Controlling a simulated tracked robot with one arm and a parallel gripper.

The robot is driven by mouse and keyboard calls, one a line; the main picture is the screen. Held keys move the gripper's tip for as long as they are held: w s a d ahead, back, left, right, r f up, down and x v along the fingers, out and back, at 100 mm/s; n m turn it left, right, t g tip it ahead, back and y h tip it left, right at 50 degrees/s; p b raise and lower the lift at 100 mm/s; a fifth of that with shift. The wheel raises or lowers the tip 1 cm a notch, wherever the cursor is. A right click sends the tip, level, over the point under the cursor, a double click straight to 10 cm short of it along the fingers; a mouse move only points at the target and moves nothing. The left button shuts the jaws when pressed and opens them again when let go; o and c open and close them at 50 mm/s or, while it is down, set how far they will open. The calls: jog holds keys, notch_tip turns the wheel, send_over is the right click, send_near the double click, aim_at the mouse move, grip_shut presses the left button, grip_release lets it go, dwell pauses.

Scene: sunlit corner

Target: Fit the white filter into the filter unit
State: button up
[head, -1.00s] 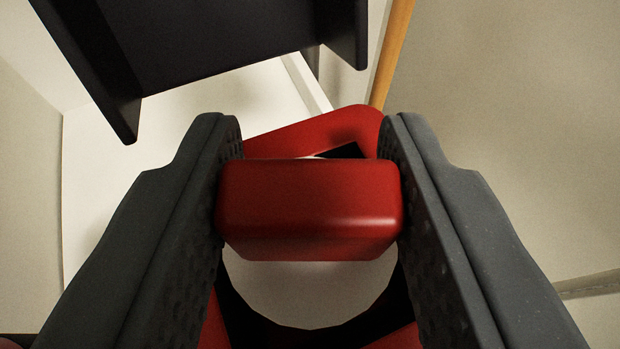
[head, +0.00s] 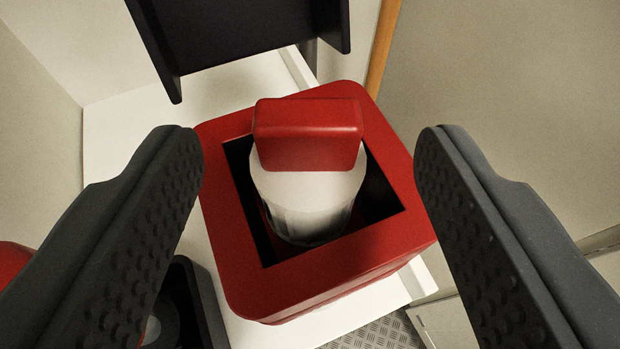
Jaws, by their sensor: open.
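The white filter (head: 305,195) stands inside the square opening of the red filter unit (head: 310,290). Its red handle block (head: 308,133) sticks up above the unit's rim. Dark gaps show around the filter inside the opening; its lower end is hidden. My gripper (head: 310,150) is open and empty. Its two dark, dimpled fingers stand wide apart to the left and right of the unit and do not touch the handle.
A dark panel-like structure (head: 240,35) hangs beyond the unit at the top. The unit sits on a white surface (head: 125,150). A dark container (head: 185,300) and a red object (head: 15,262) lie at lower left. Walls close both sides.

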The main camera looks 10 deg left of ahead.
jog(key=s+r, duration=0.9)
jog(key=r, duration=0.3)
jog(key=s+a+r+m+t+h, duration=0.1)
jog(key=s+r, duration=0.8)
jog(key=r, duration=0.4)
jog(key=s+r+t, duration=0.1)
jog(key=s+r, duration=0.8)
jog(key=r, duration=0.3)
jog(key=shift+s+a+r+m+h, duration=0.2)
jog(key=shift+a+r+m+h, duration=0.1)
jog(key=shift+a+r+h, duration=0.1)
